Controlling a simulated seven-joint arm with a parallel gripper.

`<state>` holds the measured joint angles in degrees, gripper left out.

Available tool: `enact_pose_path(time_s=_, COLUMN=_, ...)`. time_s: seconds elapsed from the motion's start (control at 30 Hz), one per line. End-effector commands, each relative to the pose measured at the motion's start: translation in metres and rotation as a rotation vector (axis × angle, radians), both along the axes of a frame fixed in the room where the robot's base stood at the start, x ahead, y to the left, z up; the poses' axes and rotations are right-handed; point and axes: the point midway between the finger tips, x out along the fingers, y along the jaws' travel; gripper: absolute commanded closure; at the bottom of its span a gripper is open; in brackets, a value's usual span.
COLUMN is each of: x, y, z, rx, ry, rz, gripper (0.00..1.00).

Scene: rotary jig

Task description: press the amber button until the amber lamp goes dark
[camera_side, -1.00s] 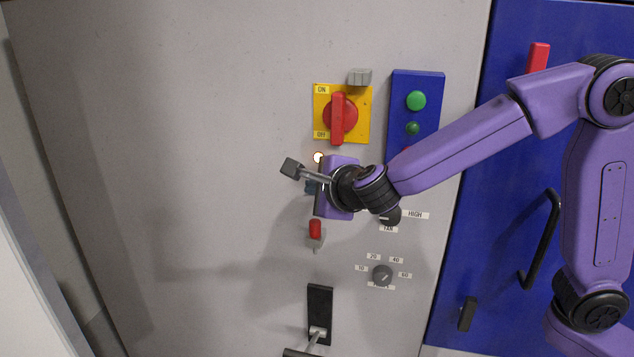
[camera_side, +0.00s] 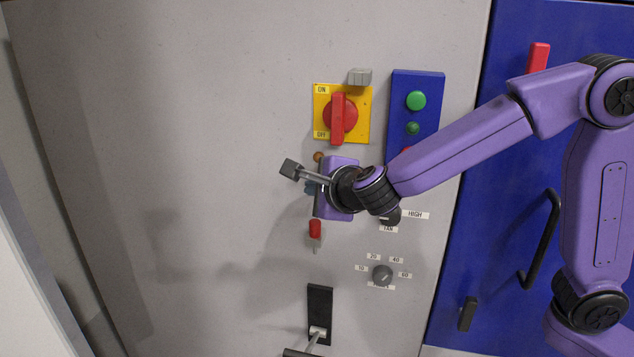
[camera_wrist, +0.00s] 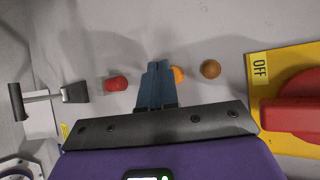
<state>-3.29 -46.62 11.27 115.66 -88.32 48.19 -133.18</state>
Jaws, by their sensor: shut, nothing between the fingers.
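The amber lamp (camera_side: 318,157) is a small round dome below the yellow switch plate, and it is dark. In the wrist view the lamp (camera_wrist: 210,69) is a dull brown dome. The amber button (camera_wrist: 178,74) shows as an orange edge beside the lamp, partly hidden behind my fingers. My gripper (camera_wrist: 157,66) is shut and empty, its blue fingers pointing at the panel and overlapping the button. Whether the tips touch the button I cannot tell. In the side view my gripper (camera_side: 311,187) is just below the lamp, and the button is hidden there.
A red rotary switch (camera_side: 338,115) on a yellow plate sits above. A red-capped toggle (camera_side: 315,230) is close below my gripper. A blue box (camera_side: 418,85) with green buttons and knobs lie right. The grey panel's left side is clear.

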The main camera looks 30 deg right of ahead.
Motion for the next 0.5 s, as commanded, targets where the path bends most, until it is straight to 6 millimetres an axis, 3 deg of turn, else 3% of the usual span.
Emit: enact_pose_path(time_s=0.5, x=-0.0077, y=0.0076, z=-0.0001, rx=0.0, ry=0.001, rz=0.002, gripper=1.0)
